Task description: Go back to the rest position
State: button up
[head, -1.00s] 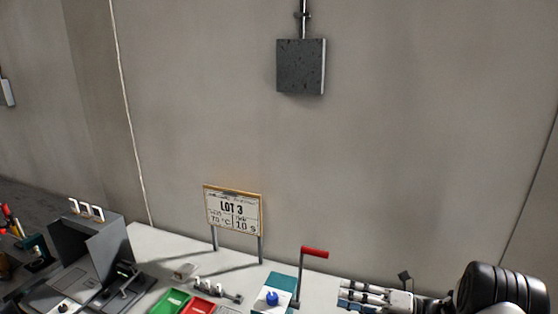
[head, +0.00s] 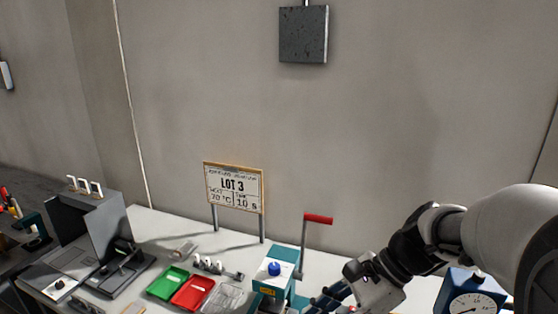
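My arm comes in from the right edge of the head view and reaches left and down over the bench. My gripper (head: 330,297) is at the lower middle right, just right of the teal device with the red-handled lever. Its dark fingers are small and partly cut off by the bottom edge, so I cannot tell whether it is open or shut, or whether anything is in it.
The white bench (head: 150,222) holds a grey machine (head: 75,245), a green tray (head: 168,283), a red tray (head: 193,292), the teal device (head: 275,285) with a red-handled lever (head: 318,219), a blue gauge box (head: 470,295) and a "LOT 3" sign (head: 234,188). A wall stands behind.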

jog(key=s+d+f+n+t+h+b, duration=0.2)
jog(key=s+d+f+n+h+b, duration=0.1)
jog(key=s+n, duration=0.4)
jog(key=s+d+f+n+t+h+b, duration=0.3)
jog(key=s+f+n+h+b, duration=0.1)
jog(key=s+n, duration=0.3)
jog(key=shift+n+h+b, duration=0.5)
jog(key=shift+n+b, duration=0.25)
jog(key=shift+n, duration=0.45)
